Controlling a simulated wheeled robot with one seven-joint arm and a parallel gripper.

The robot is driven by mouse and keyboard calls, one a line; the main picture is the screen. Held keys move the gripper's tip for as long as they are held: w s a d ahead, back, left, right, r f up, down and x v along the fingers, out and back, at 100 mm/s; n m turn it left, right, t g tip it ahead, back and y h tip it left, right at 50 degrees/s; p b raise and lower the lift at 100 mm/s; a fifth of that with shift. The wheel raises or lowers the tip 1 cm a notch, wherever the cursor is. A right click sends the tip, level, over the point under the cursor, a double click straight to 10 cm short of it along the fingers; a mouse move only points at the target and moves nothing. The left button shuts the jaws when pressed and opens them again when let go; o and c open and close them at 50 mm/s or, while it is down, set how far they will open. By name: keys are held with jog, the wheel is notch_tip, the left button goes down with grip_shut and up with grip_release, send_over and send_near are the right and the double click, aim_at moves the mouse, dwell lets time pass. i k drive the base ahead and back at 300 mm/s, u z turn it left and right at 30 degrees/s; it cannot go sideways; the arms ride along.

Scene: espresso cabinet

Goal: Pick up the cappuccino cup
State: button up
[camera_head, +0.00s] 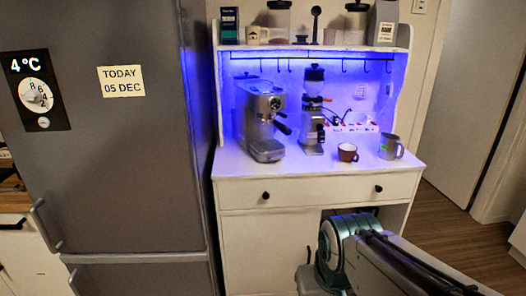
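A small brown cup (347,153) with a white top, which looks like the cappuccino cup, stands upright on the counter of the white cabinet (310,192). It is right of the coffee grinder (313,125) and left of a grey metal jug (391,148). Nothing holds the cup. My arm shows at the lower right, below the counter and in front of the cabinet. My gripper's fingers cannot be made out.
An espresso machine (265,122) stands left on the counter under blue light. Jars, a mug and boxes stand on the upper shelf (320,47). A tall grey fridge (120,150) borders the cabinet on the left. The counter's front strip is clear. Wooden floor (450,225) is open at right.

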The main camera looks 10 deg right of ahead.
aim_at(347, 152)
jog(key=z, duration=0.9)
jog(key=i, duration=0.8)
jog(key=z, duration=0.7)
jog(key=i, duration=1.05)
jog(key=u, duration=0.5)
